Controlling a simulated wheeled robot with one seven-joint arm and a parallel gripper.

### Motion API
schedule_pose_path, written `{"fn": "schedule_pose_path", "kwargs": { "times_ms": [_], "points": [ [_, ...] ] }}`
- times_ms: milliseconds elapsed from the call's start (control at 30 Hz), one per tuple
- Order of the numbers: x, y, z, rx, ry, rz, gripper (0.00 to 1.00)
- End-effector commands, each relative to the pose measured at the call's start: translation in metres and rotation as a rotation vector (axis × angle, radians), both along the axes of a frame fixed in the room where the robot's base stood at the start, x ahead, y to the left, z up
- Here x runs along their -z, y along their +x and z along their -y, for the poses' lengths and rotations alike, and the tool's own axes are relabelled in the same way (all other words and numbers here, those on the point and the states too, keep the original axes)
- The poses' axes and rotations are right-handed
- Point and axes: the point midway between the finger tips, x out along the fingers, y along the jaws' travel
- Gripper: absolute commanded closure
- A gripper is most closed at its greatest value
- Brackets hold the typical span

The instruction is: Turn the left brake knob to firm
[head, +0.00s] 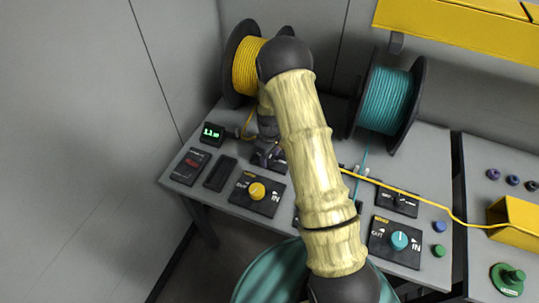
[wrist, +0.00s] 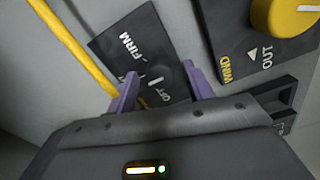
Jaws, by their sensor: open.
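The left brake knob (wrist: 166,76) is a dark round knob on a dark panel (wrist: 112,45) marked FIRM and OFF in the wrist view. A short white mark shows on it near the OFF lettering. My gripper (wrist: 159,70) is open, with one purple finger on each side of the knob. I cannot tell whether the fingers touch it. In the head view my gripper (head: 265,154) is over the left brake panel, and my arm hides most of that panel and the knob.
The yellow wind knob (head: 257,191) is on a panel just in front. The yellow spool (head: 248,66) stands behind, the teal spool (head: 386,99) to the right. A yellow fibre (wrist: 75,42) passes left of the brake panel. A green display (head: 212,133) stands at the left.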

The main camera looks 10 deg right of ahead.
Motion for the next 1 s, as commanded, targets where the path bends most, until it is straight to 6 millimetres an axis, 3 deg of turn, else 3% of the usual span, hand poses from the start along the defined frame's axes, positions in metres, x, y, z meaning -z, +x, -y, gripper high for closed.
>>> {"fn": "schedule_pose_path", "kwargs": {
  "times_ms": [167, 300, 400, 767, 1000],
  "points": [
    [-0.0001, 0.0001, 0.0, 0.0, 0.0, 0.0, 0.5],
    [-0.0003, 0.0001, 0.0001, 0.0, 0.0, 0.0, 0.77],
    [-0.0003, 0.0001, 0.0001, 0.0, 0.0, 0.0, 0.93],
    [-0.0004, 0.0002, 0.0002, 0.037, 0.0, 0.0, 0.93],
    [-0.0003, 0.0004, 0.0005, 0.149, -0.001, 0.001, 0.93]
  ]
}}
